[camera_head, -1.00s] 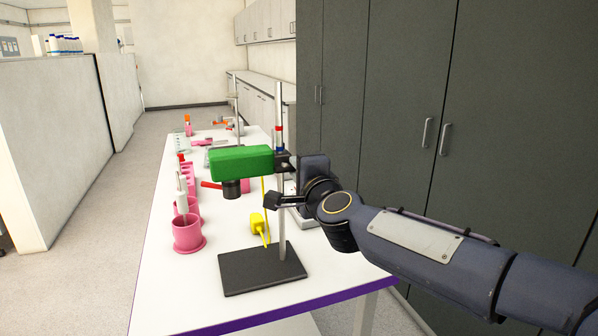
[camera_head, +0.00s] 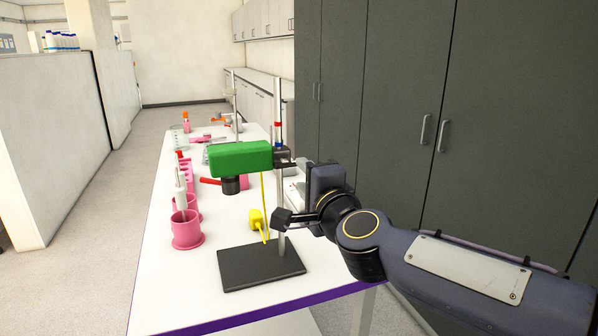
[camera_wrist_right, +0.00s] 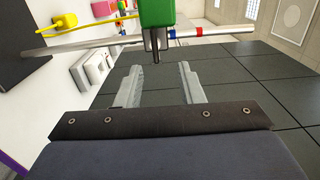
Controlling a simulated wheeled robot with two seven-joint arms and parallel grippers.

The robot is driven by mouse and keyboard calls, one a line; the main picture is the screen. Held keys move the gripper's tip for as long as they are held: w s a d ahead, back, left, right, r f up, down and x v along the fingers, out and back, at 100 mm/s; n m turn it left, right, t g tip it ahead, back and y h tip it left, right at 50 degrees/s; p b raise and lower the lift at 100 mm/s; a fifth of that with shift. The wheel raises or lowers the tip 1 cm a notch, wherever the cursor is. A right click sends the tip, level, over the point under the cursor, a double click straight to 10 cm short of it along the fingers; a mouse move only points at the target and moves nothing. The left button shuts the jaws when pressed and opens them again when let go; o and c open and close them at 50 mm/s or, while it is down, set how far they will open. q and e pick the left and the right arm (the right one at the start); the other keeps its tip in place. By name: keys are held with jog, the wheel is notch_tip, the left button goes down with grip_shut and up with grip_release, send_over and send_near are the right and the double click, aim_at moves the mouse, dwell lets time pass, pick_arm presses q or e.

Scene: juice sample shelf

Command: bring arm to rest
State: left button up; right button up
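My right arm comes in from the right in the head view, and its gripper (camera_head: 304,167) is just right of the stand's pole. In the right wrist view the two pale fingers of this gripper (camera_wrist_right: 158,78) are spread with nothing between them, so it is open. A green box-shaped device (camera_head: 241,157) is clamped on the stand, left of the gripper; it also shows in the wrist view (camera_wrist_right: 158,13) just beyond the fingers. My left gripper is not in view.
The stand's black base (camera_head: 260,267) sits near the white table's (camera_head: 205,281) front edge. A yellow piece (camera_head: 256,218) and a pink cup (camera_head: 187,231) stand nearby. Grey cabinets (camera_head: 390,100) rise on the right. Open floor (camera_head: 75,270) lies left of the table.

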jog(key=shift+s+d, duration=0.1)
jog(key=shift+s, duration=0.2)
jog(key=s+d+f+n+g+y+p, duration=0.1)
jog(key=s+d+f+n+g+p, duration=0.35)
jog(key=s+d+n, duration=0.5)
jog(key=s+d+f+n+g+h+p, duration=0.1)
jog(key=s+d+f+g, duration=0.2)
jog(key=s+f, duration=0.4)
jog(key=s+d+f+n+g+h+p, duration=0.1)
jog(key=s+d+f+g, duration=0.3)
jog(key=s+f, duration=0.4)
jog(key=s+n+h, duration=0.1)
jog(key=s, duration=0.4)
jog(key=shift+s+d+p, duration=0.3)
jog(key=shift+d+p, duration=0.05)
jog(key=shift+p, duration=0.05)
